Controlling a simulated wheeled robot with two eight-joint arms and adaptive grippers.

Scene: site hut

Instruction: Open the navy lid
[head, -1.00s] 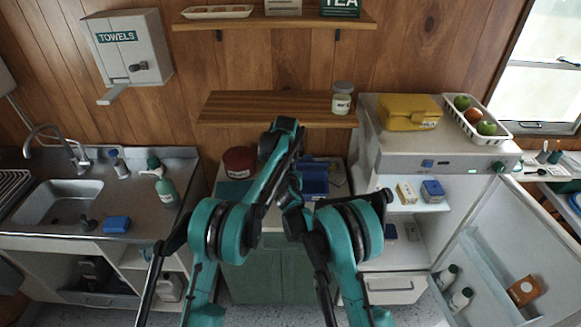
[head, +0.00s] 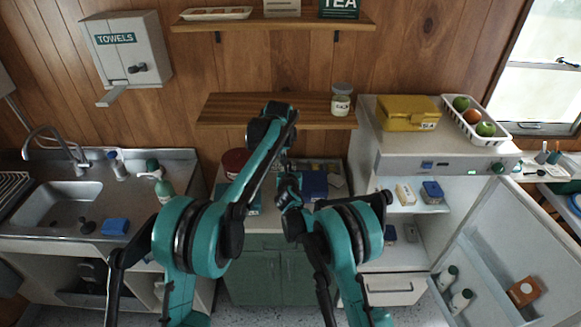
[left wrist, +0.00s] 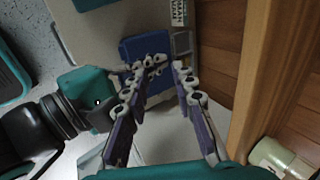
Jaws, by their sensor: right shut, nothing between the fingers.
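A navy box (head: 314,184) stands on the counter between the sink unit and the fridge in the head view. It also shows in the left wrist view (left wrist: 133,47), beyond the fingertips. My arms partly cover it, and I cannot tell how its lid stands. My left gripper (left wrist: 166,66) is open, with its fingers pointing toward the box and nothing clearly held. My right gripper (head: 288,183) is shut and empty, close to the left side of the box in the head view. Whether it touches the box is hidden.
A wooden shelf (head: 230,111) overhangs the counter, with a jar (head: 341,100) at its right end. A dark red tin (head: 234,160) stands left of the box. The fridge (head: 385,145) is on the right, its door (head: 500,235) open. A sink (head: 55,204) is on the left.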

